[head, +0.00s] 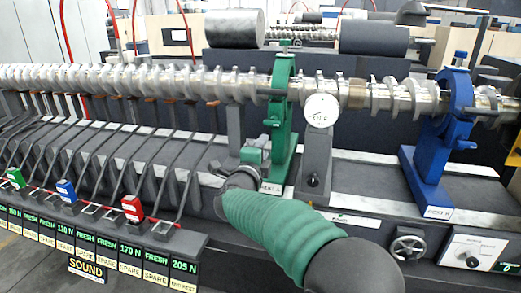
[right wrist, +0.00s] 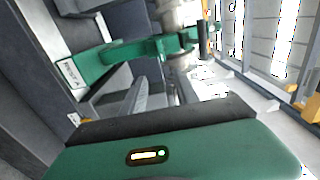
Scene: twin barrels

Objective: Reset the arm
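My right arm comes in from the bottom right of the head view, with a ribbed green sleeve. Its grey right gripper (head: 232,178) is at the front of the machine, just left of the foot of a green stand (head: 281,110). The fingers are small and dark there, and I cannot see whether they are apart or hold anything. In the right wrist view, the green stand (right wrist: 125,52) lies beyond a green housing with a lit indicator; no fingertips show clearly. My left gripper is not in view.
A long metal shaft (head: 150,80) runs across the machine. A blue stand (head: 433,150) and a round white dial (head: 322,110) are at the right. Two dark barrels (head: 234,28) sit behind. Several levers and a labelled panel (head: 100,245) are at front left.

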